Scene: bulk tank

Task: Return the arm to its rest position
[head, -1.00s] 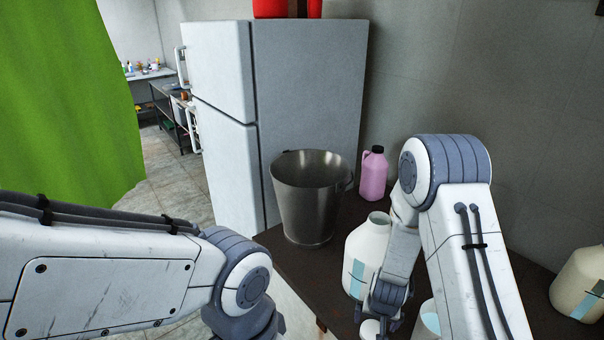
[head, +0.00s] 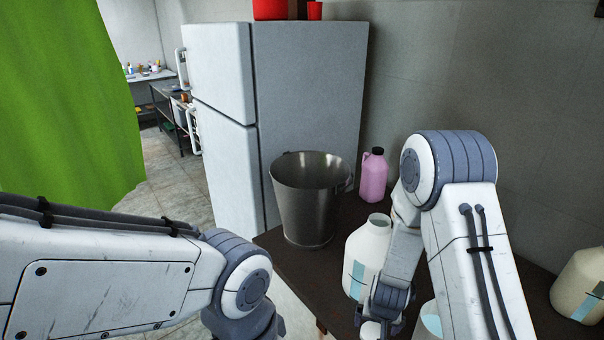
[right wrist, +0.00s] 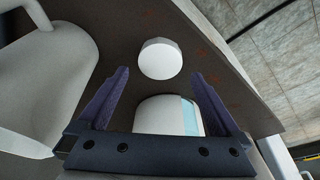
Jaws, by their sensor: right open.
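My right arm reaches down over the dark table (head: 345,228) in the head view. A white round cap (right wrist: 160,59) lies on the table beyond the gap between the fingertips. A white container with a blue label (right wrist: 168,116) shows just past the gripper's base. My left arm comes in from the left in the head view; its gripper is out of view.
A metal bucket (head: 309,205), a pink jug (head: 374,177) and an open white jug (head: 366,250) stand on the table. A cream jug (head: 582,285) is at the right. A fridge (head: 300,100) stands behind; a green curtain (head: 60,100) hangs left.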

